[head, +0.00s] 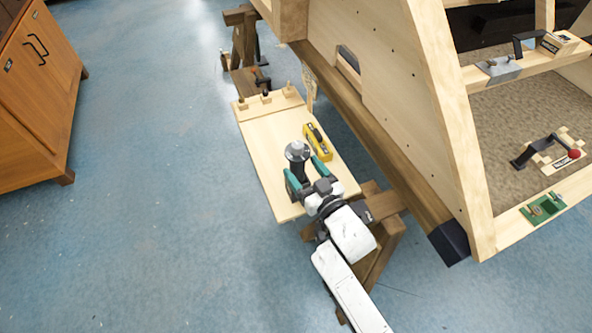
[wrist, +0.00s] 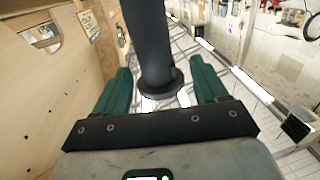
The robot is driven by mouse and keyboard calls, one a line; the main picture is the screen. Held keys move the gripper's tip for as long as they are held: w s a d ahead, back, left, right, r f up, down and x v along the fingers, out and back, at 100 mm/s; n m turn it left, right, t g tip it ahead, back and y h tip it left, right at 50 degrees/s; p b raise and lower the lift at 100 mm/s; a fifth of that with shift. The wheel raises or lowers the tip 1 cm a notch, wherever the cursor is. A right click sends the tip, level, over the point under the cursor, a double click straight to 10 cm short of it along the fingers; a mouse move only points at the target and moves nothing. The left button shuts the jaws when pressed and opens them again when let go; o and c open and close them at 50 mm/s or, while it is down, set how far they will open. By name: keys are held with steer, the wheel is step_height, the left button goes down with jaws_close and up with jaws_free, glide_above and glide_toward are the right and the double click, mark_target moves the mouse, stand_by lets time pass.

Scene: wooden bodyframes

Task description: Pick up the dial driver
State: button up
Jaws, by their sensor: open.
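The dial driver, a tool with a dark handle and a round silver top (head: 298,150), stands on the light wooden board (head: 262,150). In the wrist view its dark shaft (wrist: 150,45) with a flared rim lies between my two teal fingers. My gripper (head: 304,166) is open around it, with a finger on each side. The wrist view of my gripper (wrist: 160,78) shows gaps between the shaft and both fingers. The lower handle is partly hidden by my gripper in the head view.
A yellow level (head: 318,142) lies on the board just right of the driver. Wooden pegs stand at the board's far end. A large wooden frame (head: 400,110) rises close on the right. Open blue floor (head: 150,200) lies to the left.

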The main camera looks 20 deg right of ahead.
mark_target(294, 153)
steer(key=shift+w+a+b, duration=0.2)
steer(key=shift+w+b, duration=0.55)
steer(key=shift+w, duration=2.3)
steer(key=c, duration=1.2)
steer(key=shift+r, duration=0.25)
